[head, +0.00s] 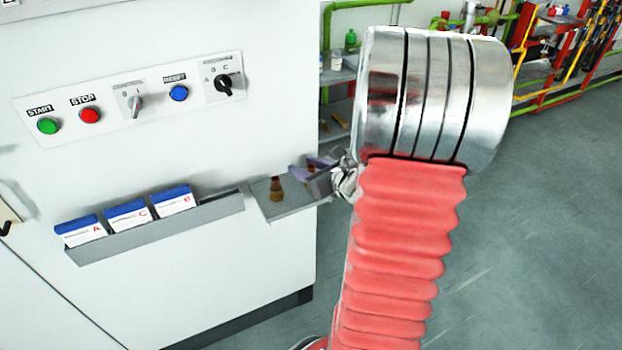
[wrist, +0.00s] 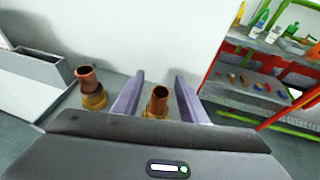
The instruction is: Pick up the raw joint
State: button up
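Two copper-and-brass pipe joints stand upright on a small grey shelf (head: 287,209). In the wrist view one joint (wrist: 158,101) stands between the two purple fingers of my gripper (wrist: 159,76), with a gap showing on both sides. My gripper is open. The lower part of that joint is hidden behind the gripper body. The other joint (wrist: 89,86) stands to the left, outside the left finger. In the head view one joint (head: 276,188) stands left of my gripper (head: 308,167). I cannot tell which joint is the raw one.
The shelf juts from a white machine cabinet (head: 180,150) with buttons and knobs. A grey holder (head: 160,232) with labelled blue-and-white boxes hangs left of it. Red and green racks (wrist: 262,85) with bottles stand beyond. Floor at right is clear.

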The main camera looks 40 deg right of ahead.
jog(key=shift+w+f, duration=0.15)
jog(key=shift+w, duration=0.35)
grip_shut()
dwell(0.4)
